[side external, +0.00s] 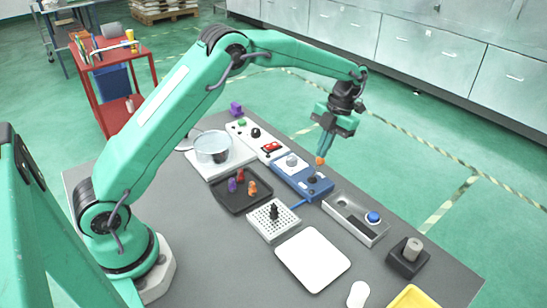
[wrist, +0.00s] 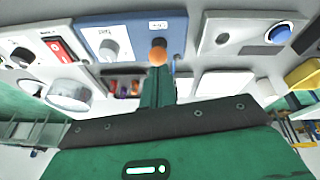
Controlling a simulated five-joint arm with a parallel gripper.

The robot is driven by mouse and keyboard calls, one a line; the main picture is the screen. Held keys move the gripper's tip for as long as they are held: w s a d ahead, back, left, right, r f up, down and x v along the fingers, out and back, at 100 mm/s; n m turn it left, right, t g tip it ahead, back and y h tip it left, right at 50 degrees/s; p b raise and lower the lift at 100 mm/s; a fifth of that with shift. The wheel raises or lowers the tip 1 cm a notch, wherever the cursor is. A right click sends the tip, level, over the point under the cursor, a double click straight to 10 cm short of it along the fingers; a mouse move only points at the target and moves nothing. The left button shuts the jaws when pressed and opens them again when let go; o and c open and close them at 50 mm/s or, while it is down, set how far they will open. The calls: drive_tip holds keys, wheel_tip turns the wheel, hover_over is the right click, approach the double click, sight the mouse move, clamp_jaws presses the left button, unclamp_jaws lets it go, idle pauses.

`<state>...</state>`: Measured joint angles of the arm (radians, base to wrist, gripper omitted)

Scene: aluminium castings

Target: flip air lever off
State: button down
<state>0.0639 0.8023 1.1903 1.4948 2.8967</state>
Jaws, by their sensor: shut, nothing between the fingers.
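The blue control box (side external: 289,183) stands on the grey table, with a pale knob (side external: 291,160) and a lever with an orange ball end (side external: 320,161). The lever rises from a dark round base on the box and looks nearly upright. My gripper (side external: 323,153) points down above this end of the box. It is shut and empty, with its fingertips close to the orange ball. In the wrist view, the orange ball (wrist: 158,56) shows just beyond my shut fingers (wrist: 160,68). I cannot tell whether they touch it. The lever's shaft is mostly hidden there.
Beside the blue box are a white panel with a red switch (side external: 270,147) and a grey box with a blue button (side external: 373,217). A pot (side external: 212,147), a black tray (side external: 230,198), a perforated block (side external: 266,229) and a white plate (side external: 312,259) stand nearby.

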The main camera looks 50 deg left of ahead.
drive_tip(key=shift+s+r, duration=0.1)
drive_tip(key=shift+s, duration=0.1)
drive_tip(key=w+r, duration=0.5)
drive_tip(key=r, duration=0.2)
drive_tip(key=shift+w+r, duration=0.15)
drive_tip(key=shift+r, duration=0.25)
idle(1.1)
drive_tip(key=shift+r, duration=0.15)
